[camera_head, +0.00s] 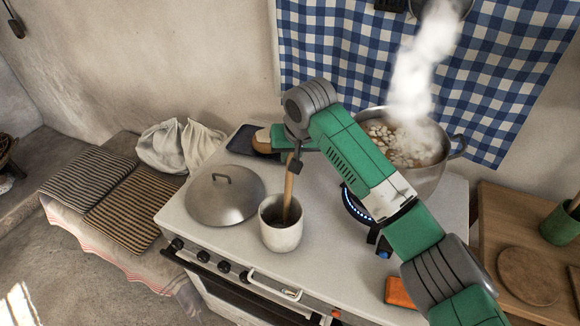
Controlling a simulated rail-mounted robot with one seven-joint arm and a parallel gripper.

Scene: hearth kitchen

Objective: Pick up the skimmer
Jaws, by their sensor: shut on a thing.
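The skimmer's wooden handle (288,195) stands nearly upright in a white crock (281,238) on the stove top. Its lower end is inside the crock and hidden, so I cannot see the skimmer's head. My gripper (293,163) points down and is shut on the upper part of the handle, above the crock's rim.
A metal lid (222,197) lies left of the crock. A steaming pot (427,176) sits on a lit burner (354,207) behind my arm. A bread loaf (263,141) on a dark board is behind the gripper. An orange block (399,292) lies at the front right.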

